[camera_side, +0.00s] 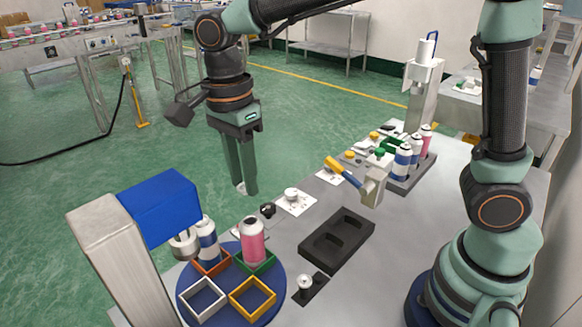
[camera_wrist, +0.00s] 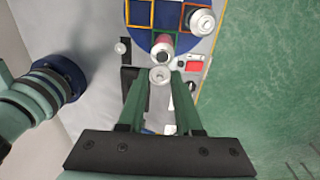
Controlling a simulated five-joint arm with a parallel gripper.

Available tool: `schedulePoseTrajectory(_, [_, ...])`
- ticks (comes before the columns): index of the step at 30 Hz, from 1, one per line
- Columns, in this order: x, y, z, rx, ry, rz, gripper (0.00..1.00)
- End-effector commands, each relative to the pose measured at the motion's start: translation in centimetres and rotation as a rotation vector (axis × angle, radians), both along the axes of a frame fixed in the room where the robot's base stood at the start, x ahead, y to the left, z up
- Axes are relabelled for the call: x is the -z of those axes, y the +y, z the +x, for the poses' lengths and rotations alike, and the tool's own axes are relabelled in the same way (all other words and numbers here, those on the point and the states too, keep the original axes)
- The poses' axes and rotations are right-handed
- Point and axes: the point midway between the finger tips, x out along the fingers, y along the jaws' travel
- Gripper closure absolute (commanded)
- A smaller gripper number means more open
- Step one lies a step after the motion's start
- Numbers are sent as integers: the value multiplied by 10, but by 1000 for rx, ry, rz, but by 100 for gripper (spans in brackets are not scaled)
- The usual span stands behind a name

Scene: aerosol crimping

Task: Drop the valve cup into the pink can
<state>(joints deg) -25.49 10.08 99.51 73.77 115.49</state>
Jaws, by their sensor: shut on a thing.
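My gripper (camera_side: 243,188) hangs in the side view with its fingers pointing down, shut on a small pale valve cup (camera_side: 240,187). In the wrist view the valve cup (camera_wrist: 160,75) is a round silvery disc between the fingertips (camera_wrist: 161,80). The pink can (camera_side: 251,242) stands upright in a green square frame on the blue turntable (camera_side: 222,310). The gripper is above and behind it in the side view, apart from it. In the wrist view the pink can (camera_wrist: 163,42) shows just beyond the cup, partly hidden by it.
A blue-and-white can (camera_side: 208,245) stands in a red frame beside the pink can, near the grey post with a blue head (camera_side: 160,205). White (camera_side: 205,300) and yellow (camera_side: 252,298) frames are empty. A black tray (camera_side: 337,240), a small valve stand (camera_side: 306,285) and a can rack (camera_side: 410,180) are to the right.

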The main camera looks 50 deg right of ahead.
Motion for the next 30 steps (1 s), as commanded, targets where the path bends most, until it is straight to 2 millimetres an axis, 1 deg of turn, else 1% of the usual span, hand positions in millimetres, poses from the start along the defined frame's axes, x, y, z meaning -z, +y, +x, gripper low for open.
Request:
schedulePoseTrajectory(3, [19,-1,-1,2,3,-1,89])
schedulePoseTrajectory(6, [29,-1,0,3,1,0,89])
schedulePoseTrajectory(22, [58,-1,-1,4,1,0,89])
schedulePoseTrajectory(30, [65,-1,0,4,-1,1,89])
